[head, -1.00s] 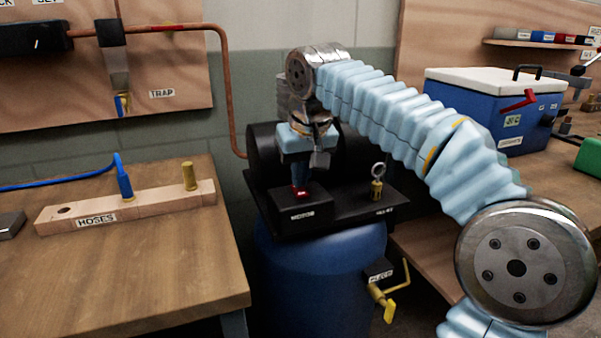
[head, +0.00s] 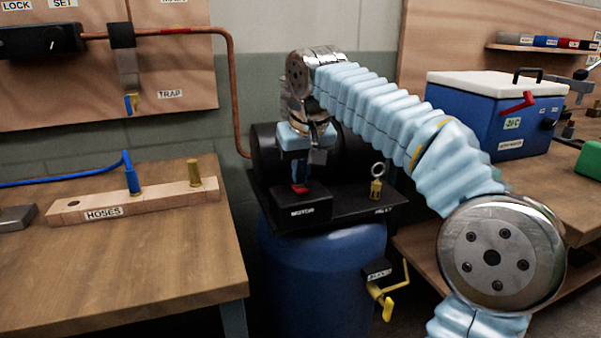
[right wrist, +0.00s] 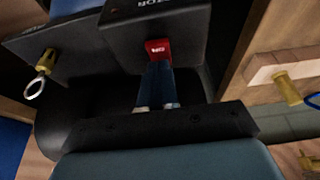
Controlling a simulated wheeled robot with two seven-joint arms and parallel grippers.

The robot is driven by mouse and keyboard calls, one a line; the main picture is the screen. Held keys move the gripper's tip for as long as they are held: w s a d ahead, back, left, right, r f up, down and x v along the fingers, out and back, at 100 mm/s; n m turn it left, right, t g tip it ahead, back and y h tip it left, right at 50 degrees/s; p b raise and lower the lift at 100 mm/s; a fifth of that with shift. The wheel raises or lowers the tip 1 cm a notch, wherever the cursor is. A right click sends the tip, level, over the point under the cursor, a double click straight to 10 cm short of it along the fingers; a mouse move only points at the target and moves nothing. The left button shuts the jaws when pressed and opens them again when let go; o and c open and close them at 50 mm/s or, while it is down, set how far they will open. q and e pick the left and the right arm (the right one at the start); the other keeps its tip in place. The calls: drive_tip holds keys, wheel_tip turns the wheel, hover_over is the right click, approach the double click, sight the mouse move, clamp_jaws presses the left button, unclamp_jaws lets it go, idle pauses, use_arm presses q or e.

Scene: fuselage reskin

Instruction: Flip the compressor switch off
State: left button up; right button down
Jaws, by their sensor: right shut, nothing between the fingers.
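The compressor (head: 325,245) is a blue tank with a black top plate. On the plate is a black box labelled MOTOR (head: 303,211) with a red switch (head: 300,189) on it. My right gripper (head: 300,180) points down at the switch, its fingers shut and empty. In the right wrist view the fingertips (right wrist: 157,66) are close to the red switch (right wrist: 158,48); whether they touch cannot be told. The switch's base is partly hidden by the fingers. My left gripper is not in view.
A relief valve with a ring (head: 377,182) stands on the plate right of the switch. A yellow bleed valve handle (head: 388,305) sticks out below. A wooden hose rack (head: 110,208) lies on the left bench. A blue cooler (head: 490,120) stands at right.

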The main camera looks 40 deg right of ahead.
sight(303, 190)
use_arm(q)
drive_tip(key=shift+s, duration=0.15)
use_arm(e)
drive_tip(key=shift+f, duration=0.6)
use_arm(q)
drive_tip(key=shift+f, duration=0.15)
use_arm(e)
drive_tip(key=shift+s+a, duration=0.1)
drive_tip(key=shift+s+f, duration=0.1)
use_arm(q)
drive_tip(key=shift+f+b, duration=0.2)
drive_tip(key=shift+b, duration=0.1)
use_arm(e)
drive_tip(key=shift+s+a, duration=0.2)
drive_tip(key=shift+s, duration=0.25)
drive_tip(key=shift+r+p, duration=0.4)
drive_tip(key=shift+r, duration=0.2)
drive_tip(key=r, duration=0.4)
drive_tip(key=shift+s+a+r, duration=0.1)
drive_tip(key=shift+s+r, duration=0.1)
drive_tip(key=shift+r, duration=0.15)
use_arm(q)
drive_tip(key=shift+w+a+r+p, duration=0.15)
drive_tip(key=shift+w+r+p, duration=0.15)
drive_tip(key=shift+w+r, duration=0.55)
use_arm(e)
drive_tip(key=d+v, duration=0.1)
drive_tip(key=v, duration=0.8)
drive_tip(key=shift+s+a, duration=0.2)
drive_tip(key=shift+a, duration=0.3)
